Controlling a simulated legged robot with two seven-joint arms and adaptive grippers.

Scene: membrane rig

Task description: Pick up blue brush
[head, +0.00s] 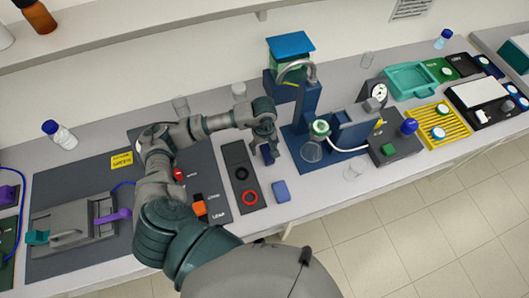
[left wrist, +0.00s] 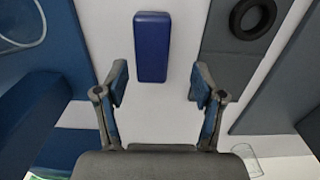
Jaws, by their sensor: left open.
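A small blue block (head: 281,191) with rounded corners lies flat near the front edge of the bench; I take it for the blue brush, though no bristles show. In the left wrist view the same blue block (left wrist: 152,47) lies ahead of the fingertips, a little left of centre. My left gripper (head: 265,153) is above the bench, behind the block in the head view. In the left wrist view my left gripper (left wrist: 158,85) is open and empty, its fingers apart and clear of the block. My right gripper is not in view.
A dark tray (head: 236,155) with a black ring (head: 242,174) and a red ring (head: 250,197) lies left of the block. A blue rig base (head: 295,147) with a glass flask (head: 311,151) stands to the right. Bare bench surrounds the block.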

